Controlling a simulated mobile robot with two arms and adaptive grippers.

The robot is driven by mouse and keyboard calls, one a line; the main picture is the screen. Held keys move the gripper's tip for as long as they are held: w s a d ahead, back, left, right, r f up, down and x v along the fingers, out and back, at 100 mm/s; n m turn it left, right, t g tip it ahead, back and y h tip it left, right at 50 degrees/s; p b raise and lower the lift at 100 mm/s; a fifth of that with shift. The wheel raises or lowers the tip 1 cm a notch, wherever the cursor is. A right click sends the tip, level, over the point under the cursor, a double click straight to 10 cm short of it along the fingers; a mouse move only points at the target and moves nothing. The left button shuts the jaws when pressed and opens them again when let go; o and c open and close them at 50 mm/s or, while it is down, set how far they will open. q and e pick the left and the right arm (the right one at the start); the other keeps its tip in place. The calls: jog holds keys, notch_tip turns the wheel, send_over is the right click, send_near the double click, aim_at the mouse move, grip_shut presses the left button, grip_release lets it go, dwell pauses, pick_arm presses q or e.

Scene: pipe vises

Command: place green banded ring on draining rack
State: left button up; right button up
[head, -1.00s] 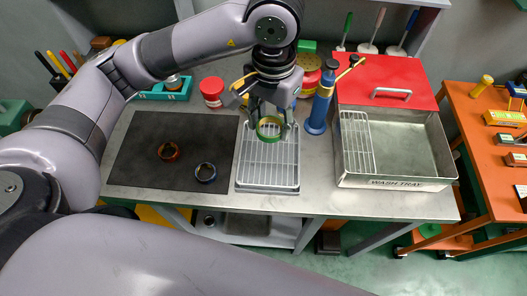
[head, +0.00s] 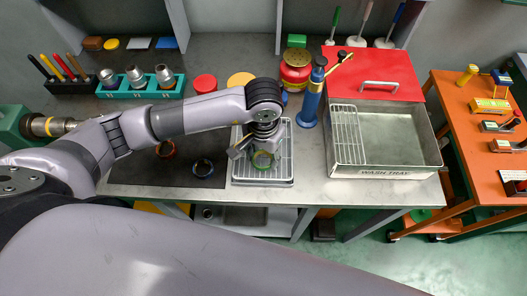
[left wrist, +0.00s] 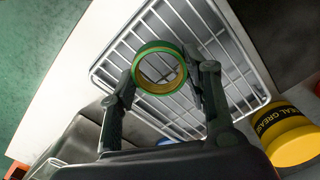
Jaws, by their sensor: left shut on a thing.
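The green banded ring (head: 262,160) is held by my left gripper (head: 262,152) over the draining rack (head: 264,179), a white wire grid in a tray. The left wrist view shows the ring (left wrist: 159,68), green with a yellow-brown inside, between the two fingers of the left gripper (left wrist: 165,82). The rack's white wires (left wrist: 127,45) lie behind it. I cannot tell whether the ring touches the wires. My right gripper is not in view.
A yellow grease tin (left wrist: 286,133) is near the rack.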

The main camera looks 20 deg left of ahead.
pick_arm(q)
jog(key=shift+f+b, duration=0.2)
jog(key=shift+b, duration=0.1)
jog(key=o, duration=1.2)
jog(key=shift+r, duration=0.1)
jog(key=shift+r+p, duration=0.3)
notch_tip(320, 180, up, 12)
jog(key=b, duration=0.3)
jog(key=shift+f+b, duration=0.15)
jog(key=shift+b, duration=0.2)
